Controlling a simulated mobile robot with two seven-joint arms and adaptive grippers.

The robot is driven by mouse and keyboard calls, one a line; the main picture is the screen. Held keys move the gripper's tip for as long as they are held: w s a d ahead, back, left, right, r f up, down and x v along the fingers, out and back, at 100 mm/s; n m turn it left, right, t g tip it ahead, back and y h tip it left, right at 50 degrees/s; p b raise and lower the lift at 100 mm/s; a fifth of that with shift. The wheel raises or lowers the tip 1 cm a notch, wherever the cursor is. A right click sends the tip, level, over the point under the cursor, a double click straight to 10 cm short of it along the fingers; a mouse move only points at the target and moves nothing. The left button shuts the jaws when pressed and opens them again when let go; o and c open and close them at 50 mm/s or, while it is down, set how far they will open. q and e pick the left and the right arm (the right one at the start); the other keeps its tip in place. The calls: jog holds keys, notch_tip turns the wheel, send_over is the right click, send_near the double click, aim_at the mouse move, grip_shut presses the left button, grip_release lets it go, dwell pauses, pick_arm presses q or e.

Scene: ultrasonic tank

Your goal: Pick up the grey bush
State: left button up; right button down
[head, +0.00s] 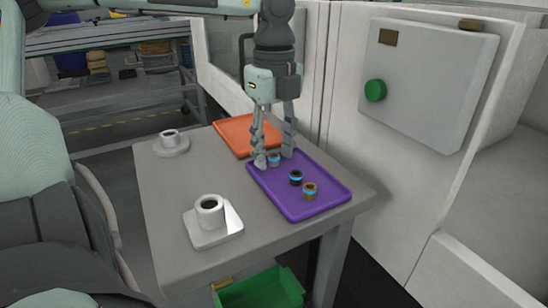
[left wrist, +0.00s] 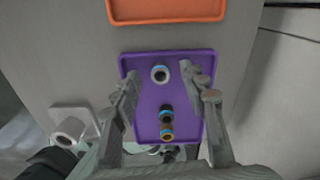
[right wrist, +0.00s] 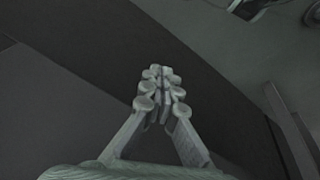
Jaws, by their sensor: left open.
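The grey bush (head: 274,159), a small ring with a blue band, stands on the purple tray (head: 325,208) near its far left end. In the left wrist view the grey bush (left wrist: 160,74) shows its open top. My left gripper (head: 273,154) points down over it, open, with one finger on each side. In the left wrist view the fingertips of my left gripper (left wrist: 160,78) flank the bush, and gaps show on both sides. My right gripper (right wrist: 160,82) shows only in the right wrist view, shut and empty, over a dark floor.
A black bush (head: 296,177) and a brown bush (head: 310,191), both blue-banded, stand nearby on the purple tray. An orange tray (head: 236,133) lies behind. White cups (head: 209,211) on saucers stand left on the grey table (head: 165,202). A white machine (head: 350,120) borders the right.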

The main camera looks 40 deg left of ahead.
pick_arm(q)
jog(key=c, duration=0.9)
jog(key=shift+o, duration=0.2)
pick_arm(e)
jog(key=shift+w+d+r, duration=0.15)
jog(key=shift+w+r, duration=0.1)
jog(key=shift+w, duration=0.05)
jog(key=shift+s+f, duration=0.1)
jog(key=shift+s, duration=0.05)
jog(key=shift+s, duration=0.1)
